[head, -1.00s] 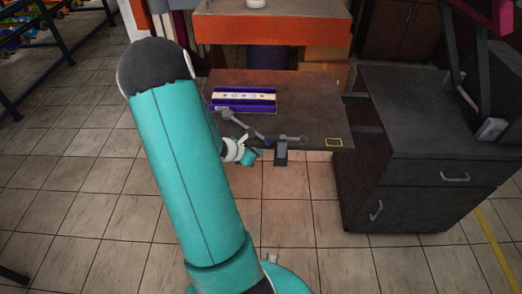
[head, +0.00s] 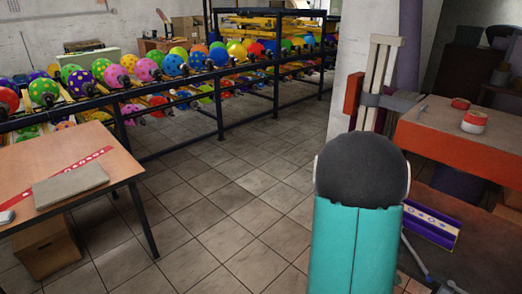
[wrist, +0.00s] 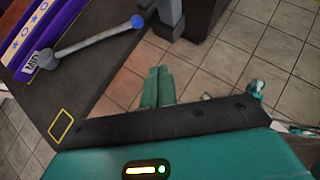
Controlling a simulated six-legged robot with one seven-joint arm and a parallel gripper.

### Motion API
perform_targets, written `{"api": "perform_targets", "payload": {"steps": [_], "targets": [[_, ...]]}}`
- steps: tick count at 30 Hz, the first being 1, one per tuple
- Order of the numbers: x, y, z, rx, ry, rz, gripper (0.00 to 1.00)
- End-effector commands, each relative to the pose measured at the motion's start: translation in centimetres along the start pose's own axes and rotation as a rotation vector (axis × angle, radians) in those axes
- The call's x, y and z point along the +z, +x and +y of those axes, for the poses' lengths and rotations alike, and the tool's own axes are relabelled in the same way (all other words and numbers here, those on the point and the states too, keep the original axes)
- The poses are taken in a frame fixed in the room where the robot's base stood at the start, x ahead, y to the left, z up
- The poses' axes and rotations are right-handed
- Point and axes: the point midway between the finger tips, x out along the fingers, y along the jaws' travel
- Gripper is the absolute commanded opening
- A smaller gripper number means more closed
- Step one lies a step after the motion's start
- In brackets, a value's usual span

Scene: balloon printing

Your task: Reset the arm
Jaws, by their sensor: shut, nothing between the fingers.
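My gripper (wrist: 159,72) shows in the wrist view as two teal fingers lying side by side, shut with nothing between them. It is over the tiled floor, apart from the dark bench (wrist: 101,87). In the head view, my teal and dark grey arm (head: 358,215) stands at the lower right. My gripper is out of sight in that view.
A purple tray (head: 431,228) with a printed strip also shows in the wrist view (wrist: 50,35). A grey lever (wrist: 98,43) is near it. An orange-fronted table (head: 440,145) stands at right, balloon racks (head: 220,118) behind, a wooden table (head: 75,165) at left. Floor between is clear.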

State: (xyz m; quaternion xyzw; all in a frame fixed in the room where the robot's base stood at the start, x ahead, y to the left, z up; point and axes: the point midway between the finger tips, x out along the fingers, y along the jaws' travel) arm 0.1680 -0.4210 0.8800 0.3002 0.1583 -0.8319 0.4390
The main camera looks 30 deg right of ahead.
Motion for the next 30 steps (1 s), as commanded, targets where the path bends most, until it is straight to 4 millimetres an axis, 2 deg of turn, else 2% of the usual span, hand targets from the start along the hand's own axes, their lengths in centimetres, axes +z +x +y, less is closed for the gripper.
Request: {"api": "perform_targets", "payload": {"steps": [2,5,8,14,20,26,30], "targets": [[0.0,-0.2,0.1,0.003,0.007,0.002,0.00],[-0.1,-1.8,0.5,0.019,0.062,0.019,0.00],[-0.4,-5.2,1.2,0.049,0.177,0.063,0.00],[-2.0,-14.7,1.6,0.103,0.480,0.238,0.00],[-4.2,-24.2,0.1,0.109,0.733,0.478,0.00],[-6.4,-33.3,-3.5,0.057,0.912,0.759,0.00],[-7.6,-39.2,-7.2,-0.021,0.989,0.967,0.00]]}}
